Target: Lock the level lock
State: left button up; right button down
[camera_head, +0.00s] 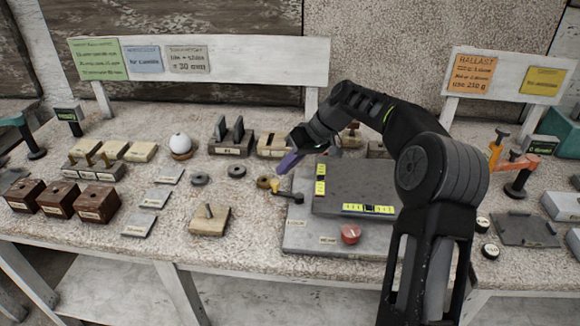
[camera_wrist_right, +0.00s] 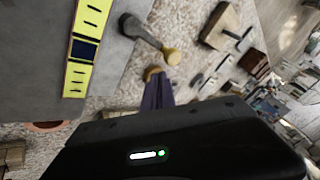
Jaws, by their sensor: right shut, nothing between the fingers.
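The grey lock plate (camera_head: 300,236) lies on the bench, with yellow level vials (camera_head: 368,209) on the darker block on it. A dark lever (camera_head: 290,196) sits at its left edge. In the wrist view the lever (camera_wrist_right: 146,35) ends in a brass knob (camera_wrist_right: 173,57). My right gripper (camera_head: 281,170) is shut and empty, its purple fingers pointing down close to the knob. In the wrist view its fingers (camera_wrist_right: 157,84) are just beside the knob; whether they touch it I cannot tell. My left gripper is out of view.
A red knob (camera_head: 350,234) stands at the plate's front. A wooden block with a peg (camera_head: 209,218) and dark rings (camera_head: 237,171) lie to the left. An orange-handled tool (camera_head: 496,150) stands at the right. Sign boards stand behind.

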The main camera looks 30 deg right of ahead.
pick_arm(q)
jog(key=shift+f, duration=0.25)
pick_arm(e)
jog(key=shift+s+a, duration=0.1)
jog(key=shift+a, duration=0.25)
jog(key=shift+r, duration=0.1)
